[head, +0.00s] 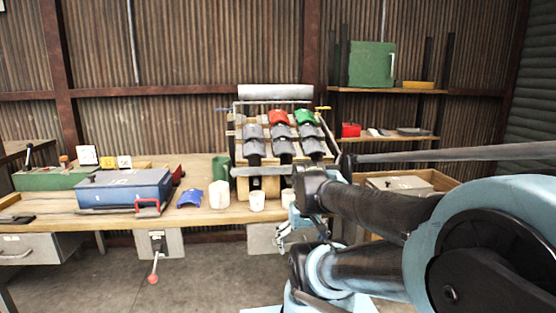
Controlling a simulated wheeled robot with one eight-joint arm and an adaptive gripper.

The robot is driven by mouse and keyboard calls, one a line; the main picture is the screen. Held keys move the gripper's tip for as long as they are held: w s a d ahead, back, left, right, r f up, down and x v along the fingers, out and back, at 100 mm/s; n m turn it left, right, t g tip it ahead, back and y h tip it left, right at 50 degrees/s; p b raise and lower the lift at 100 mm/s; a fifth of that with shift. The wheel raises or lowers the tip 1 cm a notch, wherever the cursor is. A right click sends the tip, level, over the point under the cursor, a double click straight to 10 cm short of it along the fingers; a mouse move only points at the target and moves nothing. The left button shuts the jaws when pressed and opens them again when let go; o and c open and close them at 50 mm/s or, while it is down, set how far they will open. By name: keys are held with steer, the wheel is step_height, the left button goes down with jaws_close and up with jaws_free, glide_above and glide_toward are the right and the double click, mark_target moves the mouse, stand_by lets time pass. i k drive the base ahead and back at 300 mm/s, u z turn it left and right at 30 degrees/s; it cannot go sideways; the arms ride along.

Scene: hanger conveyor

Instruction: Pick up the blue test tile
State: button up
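A small curved blue tile (189,197) lies on the wooden workbench (120,219), left of the white cups and right of the blue box. My arm reaches in from the right. My gripper (281,241) hangs in front of the bench's front edge, to the right of the blue tile and well apart from it. The gripper's fingers are small and partly lost against the background, so I cannot tell whether they are open.
White cups (219,195) stand right of the tile, near a sloped rack (242,185) with red (278,117), green (304,116) and grey tiles. A blue box (124,188) with a red clamp (148,207) stands left. Shelves (400,91) are at the back right.

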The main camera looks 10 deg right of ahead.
mark_target(196, 196)
steer(key=u, duration=0.5)
steer(key=k, duration=1.15)
steer(key=u, duration=1)
steer(key=i, duration=0.75)
steer(key=z, duration=0.55)
steer(key=i, duration=0.5)
steer(key=z, duration=0.4)
